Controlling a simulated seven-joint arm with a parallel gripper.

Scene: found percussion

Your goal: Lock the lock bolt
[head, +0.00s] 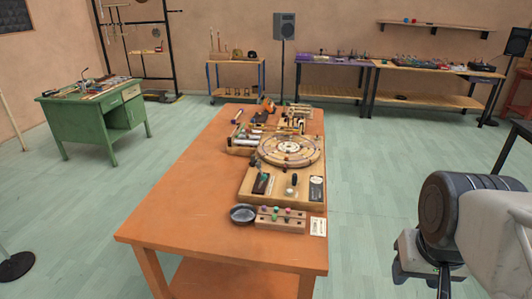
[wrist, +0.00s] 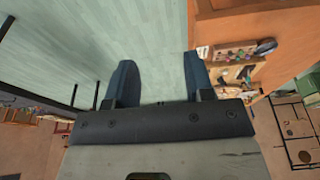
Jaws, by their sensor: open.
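I cannot pick out the lock bolt for certain; the fittings on the table are too small to tell apart. A wooden board (head: 283,187) near the table's front right carries a dark block (head: 263,183), an upright black-topped knob (head: 292,182) and a black plate (head: 316,189). My gripper (wrist: 158,58) shows in the wrist view with its two dark fingers wide apart and nothing between them. It is over the floor, apart from the table, whose objects (wrist: 235,55) show to the right of the fingers. The fingers are not visible in the head view.
The orange table (head: 185,205) is bare on its left side. A round wooden disc (head: 290,150), a dark round dish (head: 243,214) and a small block with coloured pegs (head: 281,219) stand on it. A green desk (head: 85,112) stands at left. Floor between is free.

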